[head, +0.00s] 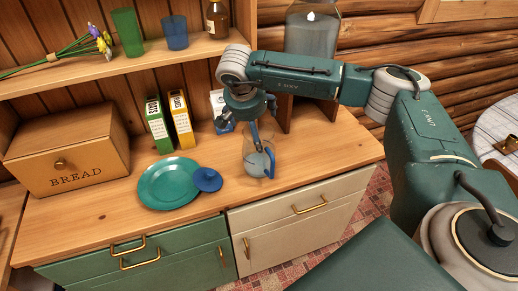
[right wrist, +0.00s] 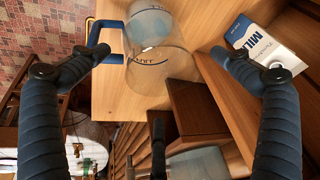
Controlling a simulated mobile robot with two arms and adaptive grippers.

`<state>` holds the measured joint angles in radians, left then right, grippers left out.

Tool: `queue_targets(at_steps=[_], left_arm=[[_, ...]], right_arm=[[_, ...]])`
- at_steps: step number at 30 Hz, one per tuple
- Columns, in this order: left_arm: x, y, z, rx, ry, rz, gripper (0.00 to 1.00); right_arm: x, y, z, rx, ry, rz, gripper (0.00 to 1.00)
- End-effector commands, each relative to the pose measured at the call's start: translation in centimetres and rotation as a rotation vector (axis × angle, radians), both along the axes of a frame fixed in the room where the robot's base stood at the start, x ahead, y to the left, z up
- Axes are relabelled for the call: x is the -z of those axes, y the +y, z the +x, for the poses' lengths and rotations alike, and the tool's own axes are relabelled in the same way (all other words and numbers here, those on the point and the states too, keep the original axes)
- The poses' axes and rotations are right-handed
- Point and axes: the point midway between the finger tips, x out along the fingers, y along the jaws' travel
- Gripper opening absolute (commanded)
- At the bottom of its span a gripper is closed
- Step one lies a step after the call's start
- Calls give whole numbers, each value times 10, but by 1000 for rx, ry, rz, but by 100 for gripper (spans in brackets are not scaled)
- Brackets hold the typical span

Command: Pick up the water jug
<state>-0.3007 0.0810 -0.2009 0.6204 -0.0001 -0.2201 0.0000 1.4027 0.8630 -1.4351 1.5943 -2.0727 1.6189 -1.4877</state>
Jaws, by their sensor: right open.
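The water jug (head: 259,160) is clear, with bluish water low inside, and stands on the wooden counter right of the green plate. In the right wrist view the jug (right wrist: 160,65) shows at the top, with its blue handle (right wrist: 106,40) on the left. My right gripper (head: 243,127) is open just above and behind the jug in the head view. In the wrist view the jug lies between the spread fingers of the right gripper (right wrist: 160,58), the left fingertip close to the handle. I cannot tell if they touch. My left gripper is out of view.
A milk carton (right wrist: 262,45) stands near the right finger; my arm partly hides it in the head view. A green plate (head: 158,184), blue lid (head: 207,179), oats box (head: 157,124) and bread box (head: 68,150) are on the left. A shelf (head: 130,63) hangs above.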

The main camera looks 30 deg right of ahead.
Motion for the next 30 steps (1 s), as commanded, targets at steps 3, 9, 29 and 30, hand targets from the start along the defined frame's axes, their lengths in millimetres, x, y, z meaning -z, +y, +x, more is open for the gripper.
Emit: queue_targets(at_steps=[3, 9, 29, 30], left_arm=[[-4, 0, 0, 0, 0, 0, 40], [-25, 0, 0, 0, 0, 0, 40], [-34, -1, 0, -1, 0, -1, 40], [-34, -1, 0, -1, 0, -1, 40]], right_arm=[[8, -2, 2, 0, 0, 1, 100], [25, -12, 5, 2, 5, 1, 100], [57, -21, 13, -1, -1, 3, 64], [57, -21, 13, -1, -1, 3, 56]])
